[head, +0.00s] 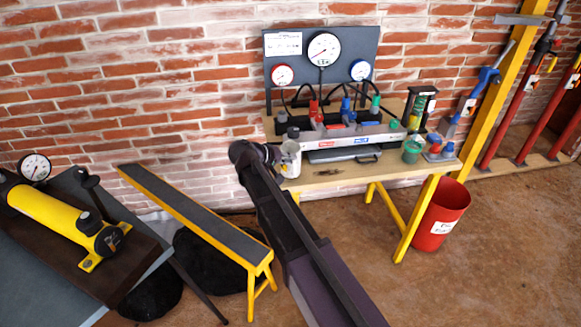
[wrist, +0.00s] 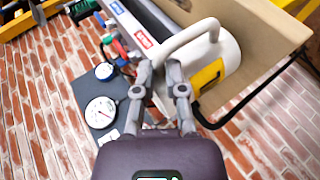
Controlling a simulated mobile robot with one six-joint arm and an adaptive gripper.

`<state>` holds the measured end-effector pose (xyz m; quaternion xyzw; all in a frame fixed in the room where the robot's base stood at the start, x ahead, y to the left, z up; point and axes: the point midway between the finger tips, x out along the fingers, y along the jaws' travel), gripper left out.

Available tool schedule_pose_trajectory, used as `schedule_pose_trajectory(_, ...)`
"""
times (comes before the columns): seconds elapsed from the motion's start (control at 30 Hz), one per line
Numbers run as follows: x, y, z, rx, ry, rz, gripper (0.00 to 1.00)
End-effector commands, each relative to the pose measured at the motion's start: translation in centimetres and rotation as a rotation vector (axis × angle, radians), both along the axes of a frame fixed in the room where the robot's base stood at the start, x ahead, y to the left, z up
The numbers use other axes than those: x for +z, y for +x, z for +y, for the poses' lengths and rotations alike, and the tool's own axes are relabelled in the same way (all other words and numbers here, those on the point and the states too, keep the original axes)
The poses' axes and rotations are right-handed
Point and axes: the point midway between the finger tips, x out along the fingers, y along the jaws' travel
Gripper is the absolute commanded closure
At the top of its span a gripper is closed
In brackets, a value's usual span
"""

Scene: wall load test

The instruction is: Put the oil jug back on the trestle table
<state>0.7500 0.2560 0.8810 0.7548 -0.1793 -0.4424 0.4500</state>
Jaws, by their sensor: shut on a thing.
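The oil jug (head: 291,163) is white with a dark cap and stands out at the left end of the trestle table (head: 330,178) in the head view. In the wrist view the jug (wrist: 228,58) shows its white body, yellow label and looped handle. My gripper (wrist: 163,68) is shut on the handle; in the head view my gripper (head: 272,155) is at the jug's left side, partly hidden by my arm. The jug looks roughly upright over the wooden top (wrist: 275,35). I cannot tell whether its base touches the table.
Bare wood runs along the front edge. A narrow yellow-legged bench (head: 200,218) is to the left, and a red bucket (head: 439,215) is at the right.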

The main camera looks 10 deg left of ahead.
Motion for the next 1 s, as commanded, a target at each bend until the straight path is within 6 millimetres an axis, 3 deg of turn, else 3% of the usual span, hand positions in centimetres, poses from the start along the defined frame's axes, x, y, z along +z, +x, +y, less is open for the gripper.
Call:
schedule_pose_trajectory(0.2,-1.4,0.0,0.0,0.000,-0.001,-0.001,1.00)
schedule_pose_trajectory(0.77,-1.8,0.0,0.1,0.001,0.000,-0.001,1.00)
schedule_pose_trajectory(0.8,-1.8,0.0,0.1,0.001,0.000,0.000,0.80)
schedule_pose_trajectory(0.9,-1.7,0.0,0.1,0.001,0.000,0.000,0.51)
schedule_pose_trajectory(1.0,-1.7,0.0,0.1,0.001,0.000,0.000,0.51)
